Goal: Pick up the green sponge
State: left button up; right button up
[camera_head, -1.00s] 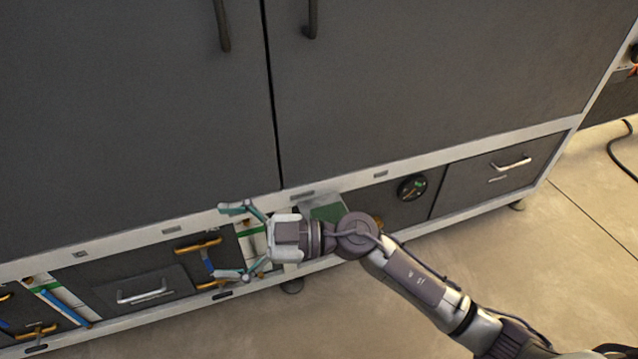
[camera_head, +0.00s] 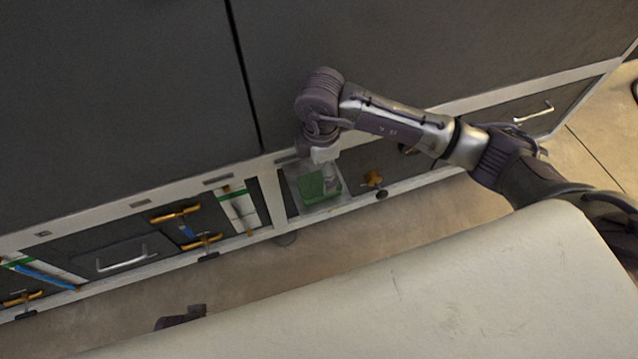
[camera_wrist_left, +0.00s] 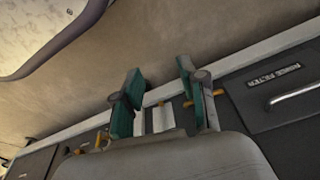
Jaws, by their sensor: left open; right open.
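The green sponge (camera_head: 312,187) lies in a clear-sided open compartment (camera_head: 294,198) low in the front of the dark machine. My right arm reaches in from the right, and its wrist points down above the compartment. My right gripper (camera_head: 326,176) is open, at the sponge's right side and partly hidden by the wrist. I cannot tell whether its fingers touch the sponge. My left gripper (camera_wrist_left: 160,70) shows in the left wrist view with its teal fingers spread and nothing between them. The sponge cannot be made out in that view.
Large dark doors (camera_head: 120,100) rise above the compartment. Orange-handled valves (camera_head: 178,213) and white pipes (camera_head: 238,205) sit to its left. An orange knob (camera_head: 373,178) stands just to its right. A drawer handle (camera_head: 122,258) is at left. Bare floor (camera_head: 235,285) lies in front.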

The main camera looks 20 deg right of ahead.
aim_at(319, 182)
jog(key=f, duration=0.4)
jog(key=f+b, duration=0.1)
jog(key=f, duration=0.1)
jog(key=shift+w, duration=0.35)
jog(key=shift+f, duration=0.5)
pick_arm(q)
jog(key=r, duration=0.2)
jog(key=w+r, duration=0.1)
jog(key=r, duration=0.2)
pick_arm(e)
jog(key=c, duration=0.8)
